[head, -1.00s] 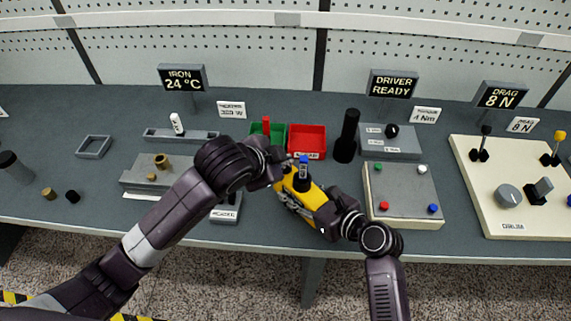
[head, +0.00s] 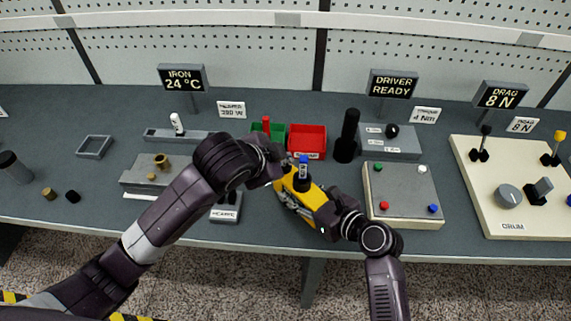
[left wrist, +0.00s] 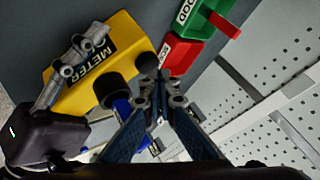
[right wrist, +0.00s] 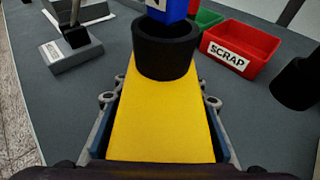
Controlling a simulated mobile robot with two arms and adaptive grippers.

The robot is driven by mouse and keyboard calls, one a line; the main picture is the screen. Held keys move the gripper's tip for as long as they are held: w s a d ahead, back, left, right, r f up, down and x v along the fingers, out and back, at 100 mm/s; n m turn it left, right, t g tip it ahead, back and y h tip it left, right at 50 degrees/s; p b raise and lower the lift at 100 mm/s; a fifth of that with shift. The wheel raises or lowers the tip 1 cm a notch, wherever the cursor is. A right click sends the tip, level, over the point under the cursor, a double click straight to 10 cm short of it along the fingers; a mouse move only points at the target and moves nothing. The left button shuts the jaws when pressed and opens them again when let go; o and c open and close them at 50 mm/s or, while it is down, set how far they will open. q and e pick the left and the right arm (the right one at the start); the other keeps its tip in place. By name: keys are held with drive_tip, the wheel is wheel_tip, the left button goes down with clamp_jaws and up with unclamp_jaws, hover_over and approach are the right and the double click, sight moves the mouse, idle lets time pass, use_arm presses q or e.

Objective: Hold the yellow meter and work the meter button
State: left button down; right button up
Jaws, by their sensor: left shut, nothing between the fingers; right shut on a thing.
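The yellow meter (head: 288,188) is held above the front of the bench. A black round collar (right wrist: 165,52) with a blue piece (head: 303,166) standing in it is at its far end. My right gripper (head: 325,212) is shut on the meter, with a finger along each side in the right wrist view. The METER label (left wrist: 92,66) shows in the left wrist view. My left gripper (head: 280,163) is shut and empty, just left of the blue piece in the head view. I cannot make out a separate meter button, nor whether the left fingertips touch the meter.
Behind the meter are a green bin (head: 277,133) and a red SCRAP bin (head: 307,140). A black post (head: 345,135) stands to their right. A box with coloured buttons (head: 402,193) lies right of my right gripper. A small grey stand (head: 227,206) is at the left.

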use_arm(q)
drive_tip(key=shift+r, duration=0.4)
drive_tip(key=shift+r, duration=2.5)
use_arm(e)
drive_tip(key=o, duration=1.4)
drive_tip(key=shift+o, duration=0.2)
